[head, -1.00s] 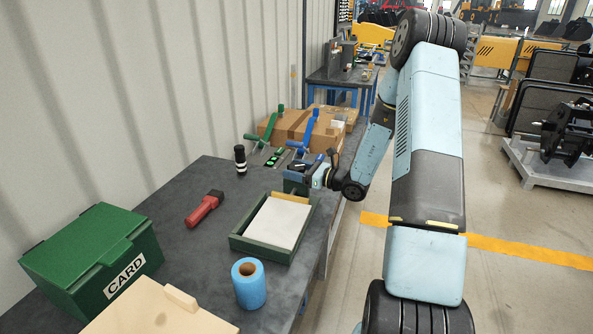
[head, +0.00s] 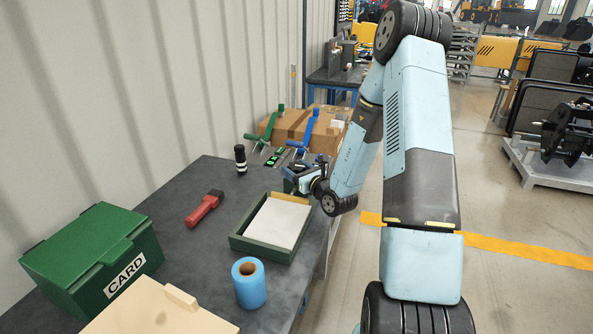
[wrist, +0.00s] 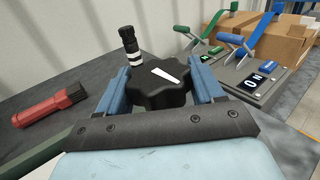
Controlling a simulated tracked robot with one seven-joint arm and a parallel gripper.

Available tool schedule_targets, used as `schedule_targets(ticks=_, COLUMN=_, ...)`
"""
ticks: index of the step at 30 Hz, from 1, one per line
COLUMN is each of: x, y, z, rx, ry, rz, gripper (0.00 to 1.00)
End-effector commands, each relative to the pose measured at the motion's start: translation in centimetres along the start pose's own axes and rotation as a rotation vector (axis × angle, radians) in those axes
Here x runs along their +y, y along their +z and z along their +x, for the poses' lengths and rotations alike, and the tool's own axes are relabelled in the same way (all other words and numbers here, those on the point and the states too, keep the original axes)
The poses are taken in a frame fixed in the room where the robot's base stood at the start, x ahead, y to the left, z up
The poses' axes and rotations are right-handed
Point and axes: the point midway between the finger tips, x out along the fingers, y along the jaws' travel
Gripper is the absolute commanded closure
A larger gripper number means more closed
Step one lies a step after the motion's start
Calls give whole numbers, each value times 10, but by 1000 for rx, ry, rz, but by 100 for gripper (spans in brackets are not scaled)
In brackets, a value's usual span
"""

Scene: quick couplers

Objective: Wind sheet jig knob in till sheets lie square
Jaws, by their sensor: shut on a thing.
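The sheet jig is a green tray (head: 262,253) holding a stack of white sheets (head: 277,222), with a tan bar (head: 291,198) along its far edge. In the wrist view the black lobed knob (wrist: 160,85) with a white pointer mark sits between the blue fingers of my gripper (wrist: 163,88). The fingers are shut on the knob from both sides. In the head view my gripper (head: 297,180) is at the jig's far end and hides the knob. I cannot tell how square the sheets lie.
A blue roll (head: 248,283) and a green CARD box (head: 95,257) are nearer. Green and blue levers (head: 303,135) and cardboard boxes (head: 335,122) lie beyond the gripper.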

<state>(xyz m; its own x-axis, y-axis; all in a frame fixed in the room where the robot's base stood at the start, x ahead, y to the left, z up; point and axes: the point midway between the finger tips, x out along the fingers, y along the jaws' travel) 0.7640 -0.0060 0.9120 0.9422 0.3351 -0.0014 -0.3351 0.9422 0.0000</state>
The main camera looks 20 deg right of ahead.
Motion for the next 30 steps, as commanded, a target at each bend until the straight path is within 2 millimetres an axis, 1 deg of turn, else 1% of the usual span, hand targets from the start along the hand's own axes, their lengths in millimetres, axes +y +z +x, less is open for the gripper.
schedule_targets(ticks=6, x=0, y=0, z=0, rx=-1, ry=-103, rz=-1, gripper=63)
schedule_targets(ticks=12, x=0, y=1, z=0, rx=-2, ry=-153, rz=-1, gripper=63)
schedule_targets(ticks=27, x=-1, y=1, z=0, rx=-3, ry=-169, rz=0, gripper=63)
schedule_targets(ticks=28, x=-1, y=1, z=0, rx=-4, ry=-169, rz=0, gripper=30)
schedule_targets(ticks=30, x=-1, y=1, z=0, rx=-3, ry=-169, rz=0, gripper=23)
